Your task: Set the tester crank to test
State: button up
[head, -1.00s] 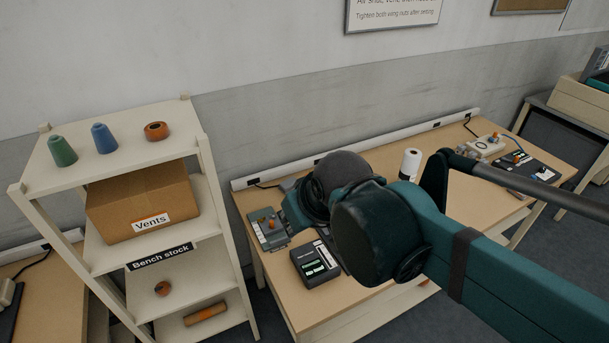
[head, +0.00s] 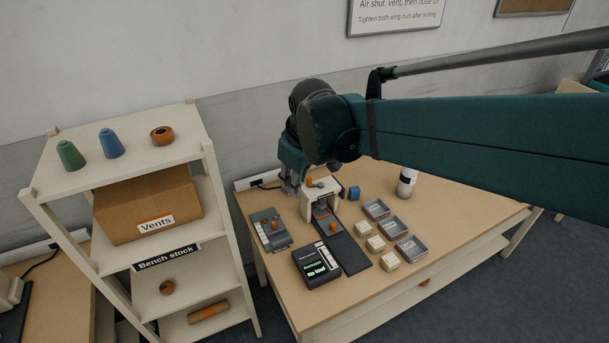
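A small pale tester-like stand (head: 322,194) is at the back of the bench, with an orange part and a grey knob on top. A dark plate (head: 346,250) with an orange knob runs forward from it. A grey panel (head: 268,241) with a small orange knob lies to its left. I cannot tell for sure which part is the tester crank or how it is set. My gripper (head: 289,187) points down just left of and behind the pale stand, apparently apart from the panel. Its fingers are small and partly hidden, so its opening is unclear.
A black box with a lit display (head: 316,264) sits at the front left of the bench (head: 465,212). A shelf rack (head: 230,243) is close on the left.

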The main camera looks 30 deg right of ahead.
jog(key=w+d+f+n+g+p, duration=0.1)
jog(key=w+d+f+n, duration=0.15)
jog(key=w, duration=0.25)
jog(key=w+d+f+n+g+p, duration=0.1)
jog(key=w+d+p, duration=0.1)
jog(key=w+d, duration=0.3)
jog(key=n+g+p, duration=0.2)
jog(key=n, duration=0.2)
send_over(309, 177)
jog(key=f, duration=0.9)
jog(key=shift+s+a, duration=0.15)
jog(key=shift+s, duration=0.1)
jog(key=shift+w+d+f, duration=0.1)
jog(key=shift+d+f, duration=0.1)
jog(key=shift+f, duration=0.1)
jog(key=shift+f, duration=0.15)
jog(key=shift+f, duration=3.75)
jog(key=shift+c, duration=0.6)
grip_shut()
